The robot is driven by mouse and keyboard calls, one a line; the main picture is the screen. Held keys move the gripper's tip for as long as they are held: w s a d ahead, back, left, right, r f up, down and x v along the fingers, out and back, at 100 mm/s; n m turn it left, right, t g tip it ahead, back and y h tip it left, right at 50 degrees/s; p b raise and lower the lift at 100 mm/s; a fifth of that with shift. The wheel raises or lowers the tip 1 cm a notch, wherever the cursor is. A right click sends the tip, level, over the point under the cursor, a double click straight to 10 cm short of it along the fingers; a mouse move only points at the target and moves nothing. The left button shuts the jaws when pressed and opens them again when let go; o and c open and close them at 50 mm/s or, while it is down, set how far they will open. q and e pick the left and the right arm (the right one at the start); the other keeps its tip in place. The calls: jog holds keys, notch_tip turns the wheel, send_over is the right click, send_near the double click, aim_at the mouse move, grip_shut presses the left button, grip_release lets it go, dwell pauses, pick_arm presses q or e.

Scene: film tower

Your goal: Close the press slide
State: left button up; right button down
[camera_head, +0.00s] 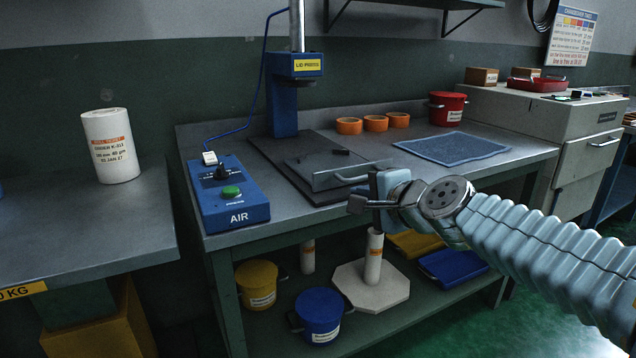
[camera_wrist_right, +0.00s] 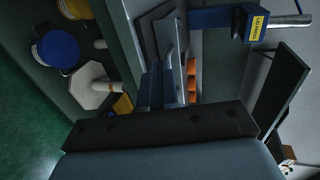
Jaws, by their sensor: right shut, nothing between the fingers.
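The blue lid press (camera_head: 285,105) stands at the back of the workbench, its label also showing in the wrist view (camera_wrist_right: 257,25). In front of it a dark base plate (camera_head: 283,152) carries the grey press slide (camera_head: 325,179), which has an upright front panel and a bar handle. The slide sits toward the bench front, out from under the press head. My right gripper (camera_head: 366,200) is shut and empty at the front of the slide, close to the handle. I cannot tell whether it touches. In the wrist view its fingers (camera_wrist_right: 156,88) point toward the slide. My left gripper is not in view.
A blue AIR control box (camera_head: 232,207) with a green button stands left of the slide. Orange rings (camera_head: 349,126), a blue mat (camera_head: 453,148) and a red pot (camera_head: 447,108) are behind and right. Buckets and a post on an octagonal base (camera_head: 371,288) stand below.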

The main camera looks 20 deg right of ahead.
send_near(325, 181)
jog(key=w+f, duration=0.2)
jog(key=w, duration=0.1)
jog(key=w+p, duration=0.2)
jog(key=shift+a+r, duration=0.2)
jog(key=shift+a, duration=0.1)
jog(key=shift+w+f+p, duration=0.1)
jog(key=shift+w+p, duration=0.3)
jog(key=shift+w, duration=0.2)
